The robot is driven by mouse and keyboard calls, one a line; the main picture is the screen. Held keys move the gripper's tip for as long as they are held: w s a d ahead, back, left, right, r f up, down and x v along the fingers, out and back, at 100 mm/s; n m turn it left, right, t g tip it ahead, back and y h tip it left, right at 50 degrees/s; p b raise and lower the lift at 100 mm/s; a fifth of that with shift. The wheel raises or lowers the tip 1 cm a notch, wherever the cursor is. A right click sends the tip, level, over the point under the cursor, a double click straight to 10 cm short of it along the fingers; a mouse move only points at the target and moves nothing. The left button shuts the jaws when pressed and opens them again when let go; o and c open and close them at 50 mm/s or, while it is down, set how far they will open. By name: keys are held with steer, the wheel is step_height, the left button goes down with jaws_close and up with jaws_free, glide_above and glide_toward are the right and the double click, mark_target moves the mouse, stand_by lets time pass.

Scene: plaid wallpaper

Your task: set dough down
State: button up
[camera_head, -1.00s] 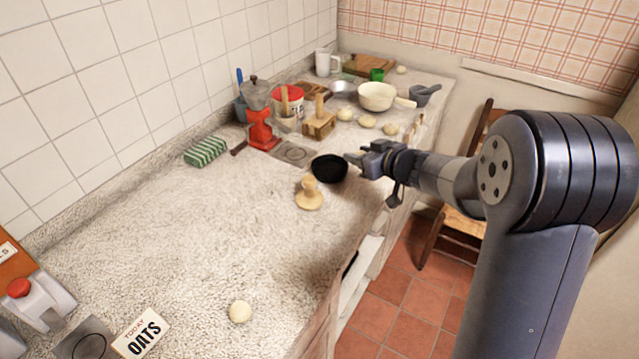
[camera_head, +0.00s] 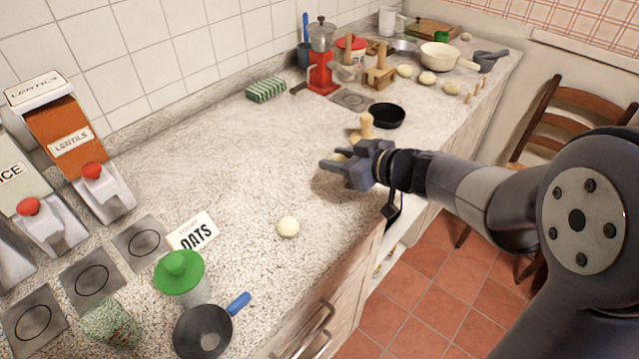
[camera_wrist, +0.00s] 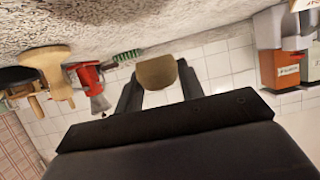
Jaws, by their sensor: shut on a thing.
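My gripper (camera_head: 330,168) is over the speckled counter (camera_head: 225,150), in front of the wooden stamp. It is shut on a tan lump of dough (camera_wrist: 157,72), which shows between the two fingers in the wrist view. In the head view the fingers mostly hide this dough. Whether it touches the counter I cannot tell. Several more dough balls (camera_head: 427,78) lie at the far end near the cream bowl (camera_head: 440,55).
A wooden stamp (camera_head: 366,125) and a black pan (camera_head: 387,115) stand just beyond my gripper. A green-striped sponge (camera_head: 266,90) and red grinder (camera_head: 321,75) are along the wall. A frying pan (camera_head: 203,332) and green-lidded jar (camera_head: 180,275) stand at near left. The middle counter is clear.

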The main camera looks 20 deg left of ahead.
mark_target(337, 189)
step_height(337, 189, down, 6)
steer(key=shift+r+b, duration=0.15)
steer(key=shift+b, duration=0.85)
steer(key=o, duration=1)
steer(key=shift+c, duration=0.2)
steer(key=p+v, duration=0.2)
steer(key=v, duration=1)
